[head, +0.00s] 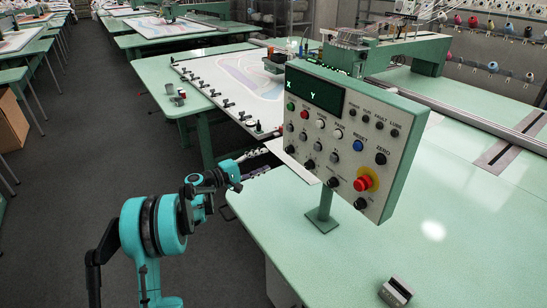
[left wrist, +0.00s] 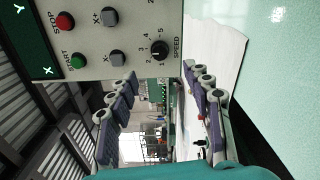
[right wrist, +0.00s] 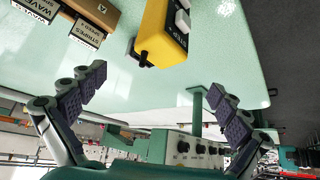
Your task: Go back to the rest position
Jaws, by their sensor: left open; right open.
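My left gripper (head: 268,162) is beside the left edge of the control panel (head: 336,140) in the head view, partly hidden at its tips. In the left wrist view its fingers (left wrist: 160,75) stand wide apart with nothing between them, just below the panel face (left wrist: 120,35). The panel stands on a green post and has a display, buttons and a red stop knob (head: 363,184).
A patterned cloth frame (head: 225,80) lies behind. The left aisle floor is clear.

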